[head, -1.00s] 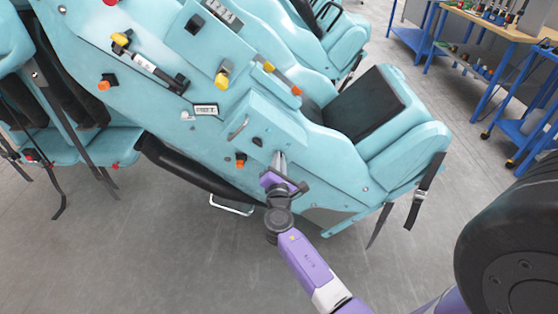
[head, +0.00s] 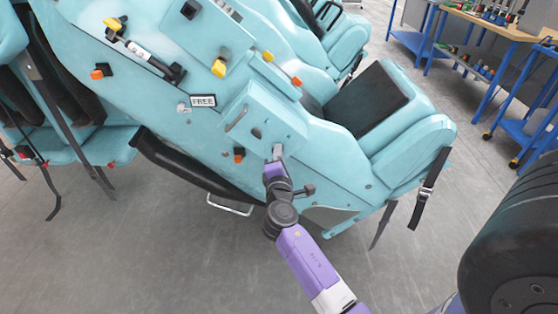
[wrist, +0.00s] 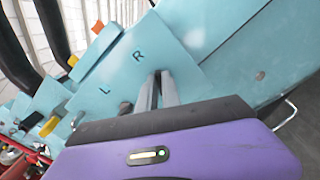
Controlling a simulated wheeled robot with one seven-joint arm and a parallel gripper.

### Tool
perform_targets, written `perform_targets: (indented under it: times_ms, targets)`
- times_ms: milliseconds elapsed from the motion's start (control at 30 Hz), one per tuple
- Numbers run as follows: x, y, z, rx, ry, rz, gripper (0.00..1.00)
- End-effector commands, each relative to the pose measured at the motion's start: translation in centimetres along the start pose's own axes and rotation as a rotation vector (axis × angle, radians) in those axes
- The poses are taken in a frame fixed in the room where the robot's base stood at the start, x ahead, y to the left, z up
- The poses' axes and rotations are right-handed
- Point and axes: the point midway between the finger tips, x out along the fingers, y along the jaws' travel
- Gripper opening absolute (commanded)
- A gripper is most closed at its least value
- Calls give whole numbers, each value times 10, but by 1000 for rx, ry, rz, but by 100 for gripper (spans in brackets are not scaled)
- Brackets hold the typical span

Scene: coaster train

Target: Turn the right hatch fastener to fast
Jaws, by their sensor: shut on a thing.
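The hatch (head: 283,122) is a light blue raised plate on the side of the turquoise coaster car. In the wrist view the plate (wrist: 182,62) carries the letters L and R. The dark left fastener (wrist: 125,107) stands beneath the L, free of my fingers; it also shows in the head view (head: 257,132). My gripper (head: 278,152) is at the lower right of the hatch. Its grey fingers (wrist: 157,88) are close together just below the R, shut on the right fastener, which they hide. The fastener's angle cannot be seen.
A FREE sign (head: 203,101), a yellow knob (head: 219,68) and an orange knob (head: 239,156) sit around the hatch. A black padded bar (head: 185,172) and a wire step (head: 229,205) lie below. A blue workbench (head: 480,45) stands far right. Grey floor is open in front.

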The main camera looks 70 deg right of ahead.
Motion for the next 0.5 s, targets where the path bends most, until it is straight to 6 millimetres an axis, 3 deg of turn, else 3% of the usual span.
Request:
perform_targets:
  times_ms: [500]
  targets:
    - [0, -8, -3, 491, 0, 4, 0]
